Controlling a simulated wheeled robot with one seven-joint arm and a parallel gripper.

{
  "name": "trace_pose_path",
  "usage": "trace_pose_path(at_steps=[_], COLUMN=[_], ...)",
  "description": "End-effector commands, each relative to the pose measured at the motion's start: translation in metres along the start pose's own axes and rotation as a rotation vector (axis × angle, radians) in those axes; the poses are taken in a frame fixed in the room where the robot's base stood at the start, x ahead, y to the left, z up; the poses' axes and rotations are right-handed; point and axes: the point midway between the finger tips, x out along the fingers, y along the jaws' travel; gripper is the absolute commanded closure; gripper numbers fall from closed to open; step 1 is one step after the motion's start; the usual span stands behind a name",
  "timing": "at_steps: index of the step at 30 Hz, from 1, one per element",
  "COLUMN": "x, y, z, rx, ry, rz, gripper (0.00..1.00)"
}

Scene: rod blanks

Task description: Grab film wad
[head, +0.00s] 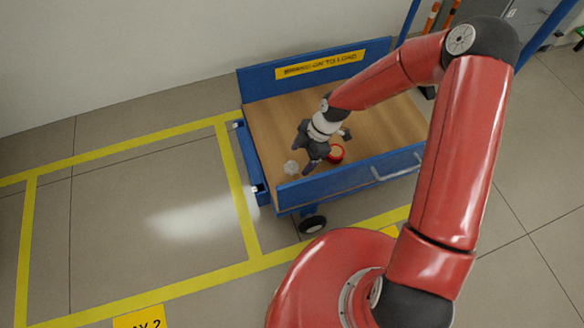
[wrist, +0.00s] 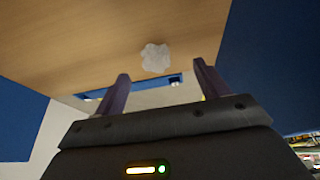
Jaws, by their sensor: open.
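The film wad (head: 291,168) is a small, crumpled, whitish lump on the wooden deck of the blue cart, near its left front corner. It also shows in the wrist view (wrist: 155,58), beyond the fingertips and roughly between them in the picture. My gripper (head: 306,150) is over the deck, just right of the wad in the head view. In the wrist view my gripper (wrist: 158,72) has its two dark fingers spread wide with nothing between them. The wad appears apart from the fingers.
The cart's deck (head: 272,122) has a blue front wall (head: 350,174) and back wall (head: 262,83). A red ring-shaped object (head: 336,153) lies on the deck right beside my gripper. Yellow floor lines (head: 237,185) mark a bay left of the cart.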

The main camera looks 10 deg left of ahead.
Motion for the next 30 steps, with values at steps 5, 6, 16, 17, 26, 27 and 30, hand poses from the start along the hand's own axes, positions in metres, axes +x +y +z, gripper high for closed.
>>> trace_pose_path(at_steps=[5,6,16,17,26,27,30], x=[0.023,0.029,0.060,0.060,0.059,0.059,0.059], y=[0.002,0.004,0.007,0.007,0.007,0.007,0.007], z=[-0.001,-0.001,-0.002,-0.002,-0.002,-0.002,-0.002], rx=[0.001,0.000,0.003,0.003,0.004,0.004,0.004], ry=[-0.001,-0.001,-0.002,-0.002,-0.002,-0.002,-0.002], rz=[-0.002,-0.002,-0.001,0.000,0.000,0.000,0.000], gripper=[0.26,0.26,0.26,0.26,0.46,0.51,0.64])
